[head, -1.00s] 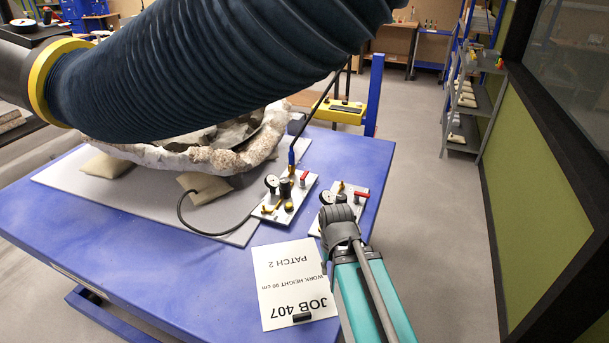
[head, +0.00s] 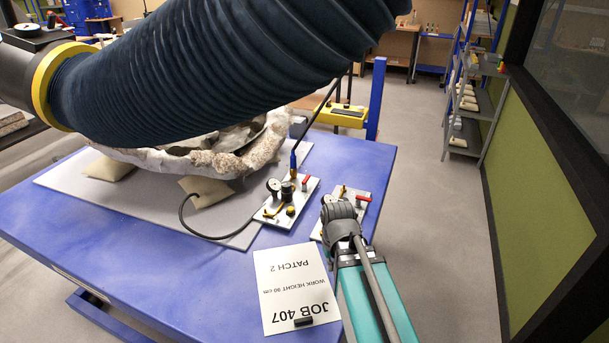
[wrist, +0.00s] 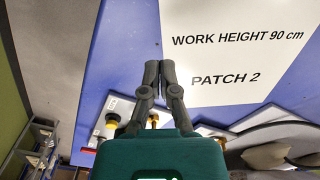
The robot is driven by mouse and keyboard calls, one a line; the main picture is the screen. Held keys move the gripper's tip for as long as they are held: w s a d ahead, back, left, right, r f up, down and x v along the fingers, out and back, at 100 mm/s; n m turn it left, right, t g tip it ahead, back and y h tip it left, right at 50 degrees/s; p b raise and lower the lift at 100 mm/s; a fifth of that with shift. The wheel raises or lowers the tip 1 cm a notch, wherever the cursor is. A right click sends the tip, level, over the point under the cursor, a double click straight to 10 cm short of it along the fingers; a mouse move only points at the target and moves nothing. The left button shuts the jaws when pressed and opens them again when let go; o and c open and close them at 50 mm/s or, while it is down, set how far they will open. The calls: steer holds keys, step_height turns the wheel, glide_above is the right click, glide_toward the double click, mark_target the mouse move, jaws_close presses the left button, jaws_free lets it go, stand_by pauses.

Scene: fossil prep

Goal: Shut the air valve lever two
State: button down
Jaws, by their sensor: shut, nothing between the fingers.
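Two metal valve plates lie on the blue table. The left plate (head: 271,214) carries a gauge, a black regulator, brass fittings and a red lever (head: 305,182), with a black hose attached. The right plate (head: 350,191) carries a brass fitting and a red lever (head: 363,199); my gripper (head: 338,209) hides its near part. My gripper is shut and empty, in front of the right plate in the head view. In the wrist view its fingers (wrist: 160,66) are together, with part of a plate (wrist: 113,112) behind them. I cannot tell which lever is number two, or whether contact exists.
A white card (head: 293,290) reading JOB 407, PATCH 2 lies left of my gripper with a small black block on it. A fossil (head: 235,155) rests on a grey mat behind. A large dark ribbed hose (head: 200,70) hangs over the table. Floor to the right is clear.

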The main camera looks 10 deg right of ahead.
mark_target(306, 182)
steer(key=w+r+n+y+p, duration=0.1)
steer(key=w+r+n+p, duration=0.1)
steer(key=w, duration=1.3)
steer(key=w+a+r+n+t+y+p, duration=0.1)
steer(key=w+r+n+p, duration=0.2)
steer(key=w, duration=1.3)
steer(key=w+a+r+n+t+y+p, duration=0.1)
steer(key=w+n, duration=0.5)
steer(key=w, duration=1)
step_height(306, 182, up, 3)
steer(key=shift+f+p, duration=0.1)
steer(key=shift+p, duration=0.6)
steer(key=shift+f, duration=0.2)
steer(key=b+x, duration=0.9)
steer(key=x, duration=0.1)
steer(key=shift+a+b, duration=0.15)
steer(key=shift+b, duration=0.25)
steer(key=shift+s+d+r, duration=0.1)
steer(key=shift+s+d, duration=0.45)
steer(key=shift+d, duration=0.35)
steer(key=shift+s+d+r, duration=0.1)
steer(key=shift+s+d, duration=0.45)
steer(key=shift+d, duration=0.3)
